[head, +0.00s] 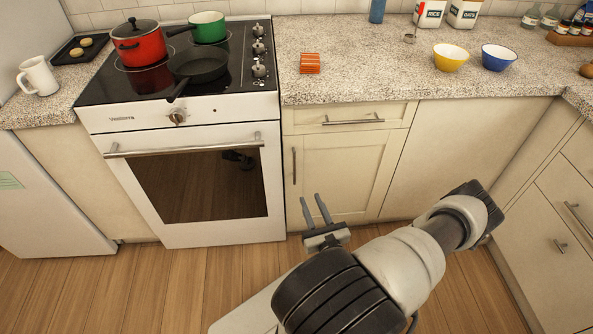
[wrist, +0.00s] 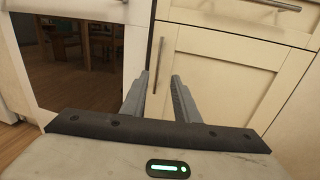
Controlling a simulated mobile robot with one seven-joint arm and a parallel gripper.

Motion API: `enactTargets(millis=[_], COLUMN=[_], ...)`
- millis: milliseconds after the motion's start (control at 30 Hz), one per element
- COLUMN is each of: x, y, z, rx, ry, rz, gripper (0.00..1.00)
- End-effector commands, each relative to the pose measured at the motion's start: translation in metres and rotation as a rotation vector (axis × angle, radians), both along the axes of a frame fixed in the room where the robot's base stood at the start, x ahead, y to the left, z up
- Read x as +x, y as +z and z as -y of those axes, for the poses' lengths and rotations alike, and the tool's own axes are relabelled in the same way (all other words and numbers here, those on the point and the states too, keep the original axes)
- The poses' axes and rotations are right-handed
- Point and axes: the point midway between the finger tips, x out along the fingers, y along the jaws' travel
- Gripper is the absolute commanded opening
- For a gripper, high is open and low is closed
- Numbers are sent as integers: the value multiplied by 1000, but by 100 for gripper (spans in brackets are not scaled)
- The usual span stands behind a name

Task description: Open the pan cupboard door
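A cream panelled cupboard door (head: 338,178) sits under a drawer, just right of the oven. It is closed. Its short vertical metal handle (head: 294,165) is near its upper left edge. In the wrist view the door (wrist: 222,85) fills the right half, with the handle (wrist: 158,65) upright between and beyond the fingertips. My gripper (head: 315,200) is in front of the lower part of the door, its two fingers apart and empty. It also shows in the wrist view (wrist: 162,78), with a gap between the fingers. The fingers do not appear to touch the handle.
A white oven (head: 190,180) with a horizontal bar handle (head: 185,148) stands just left of the door. The drawer above has a horizontal handle (head: 353,119). A plain panel (head: 455,150) and a right-hand run of drawers (head: 565,220) flank my arm. Wooden floor lies in front.

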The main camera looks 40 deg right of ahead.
Motion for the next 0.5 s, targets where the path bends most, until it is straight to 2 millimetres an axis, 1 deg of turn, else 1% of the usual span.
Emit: enactTargets(millis=[33, 500], x=[9, 105], y=[-1, -1], z=[3, 37], rx=[-2, -2], ry=[3, 5], rz=[2, 2], gripper=[28, 28])
